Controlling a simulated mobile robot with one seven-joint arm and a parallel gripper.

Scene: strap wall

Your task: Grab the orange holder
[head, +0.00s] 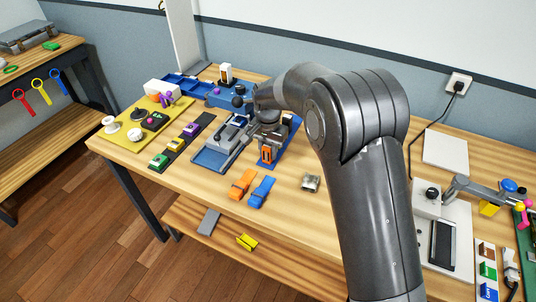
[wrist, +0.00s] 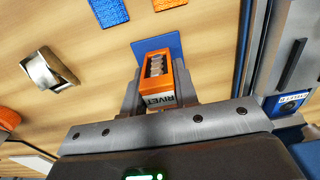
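The orange holder (wrist: 144,73) is a small open-topped box with a white label reading RIVET and metallic pieces inside. In the wrist view it lies between the two fingers of my gripper (wrist: 160,92). The fingers press against both its sides with no gap that I can see. A blue plate (wrist: 172,42) shows just beyond it. In the head view the orange holder (head: 266,154) is at the blue board (head: 285,143), below my gripper (head: 268,138); my wrist partly hides this area.
Orange (head: 241,184) and blue (head: 262,191) straps and a metal ring (head: 311,183) lie in front. A grey-blue device (head: 220,147) stands close on the left. A white instrument (head: 443,230) is at the right. The table's front middle is mostly clear.

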